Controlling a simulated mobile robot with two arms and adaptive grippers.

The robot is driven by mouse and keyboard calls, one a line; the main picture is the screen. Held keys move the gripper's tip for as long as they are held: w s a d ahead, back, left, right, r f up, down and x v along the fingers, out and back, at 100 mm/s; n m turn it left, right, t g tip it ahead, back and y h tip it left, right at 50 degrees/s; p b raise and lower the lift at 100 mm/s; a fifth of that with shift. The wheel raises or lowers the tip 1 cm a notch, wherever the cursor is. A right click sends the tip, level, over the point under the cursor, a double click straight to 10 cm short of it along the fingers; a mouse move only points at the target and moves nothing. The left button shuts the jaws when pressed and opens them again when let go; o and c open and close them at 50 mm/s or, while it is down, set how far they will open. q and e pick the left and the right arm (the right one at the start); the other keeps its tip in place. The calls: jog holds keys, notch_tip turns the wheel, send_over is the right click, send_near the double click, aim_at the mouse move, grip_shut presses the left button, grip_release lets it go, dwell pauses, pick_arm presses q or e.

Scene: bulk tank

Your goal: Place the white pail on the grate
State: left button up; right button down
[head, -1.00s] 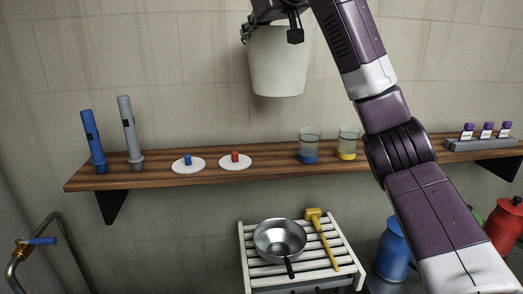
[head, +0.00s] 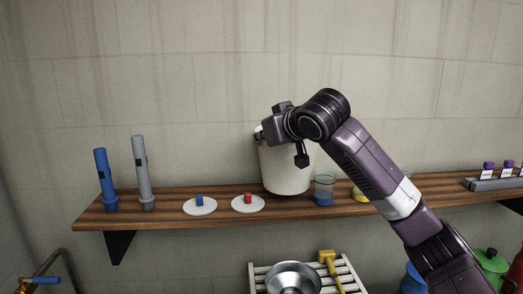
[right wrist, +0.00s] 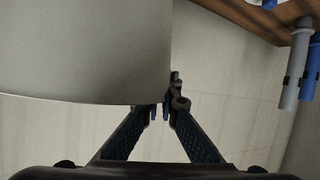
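The white pail (head: 286,168) is upright, its base overlapping the wooden shelf between the red block's disc and the blue-bottomed beaker. I cannot tell whether it touches the shelf. My right gripper (head: 262,136) is at its rim, upper left. In the right wrist view the pail (right wrist: 85,55) fills the upper left, and the fingers (right wrist: 167,107) close together at its rim edge, seemingly gripping it. The white slatted grate (head: 258,283) is below the shelf, partly cut off by the frame's bottom. My left gripper is out of view.
A metal pan (head: 293,279) and a yellow mallet (head: 328,262) lie on the grate. The shelf (head: 160,220) holds blue and grey cylinders, discs with blocks, a blue-bottomed beaker (head: 324,188), a yellow one partly behind my arm, and a vial rack (head: 492,184).

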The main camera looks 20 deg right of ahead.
notch_tip(320, 180, down, 4)
jog(key=c, duration=2.2)
grip_release()
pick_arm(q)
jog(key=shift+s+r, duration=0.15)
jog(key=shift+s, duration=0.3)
pick_arm(e)
jog(key=shift+o, duration=0.2)
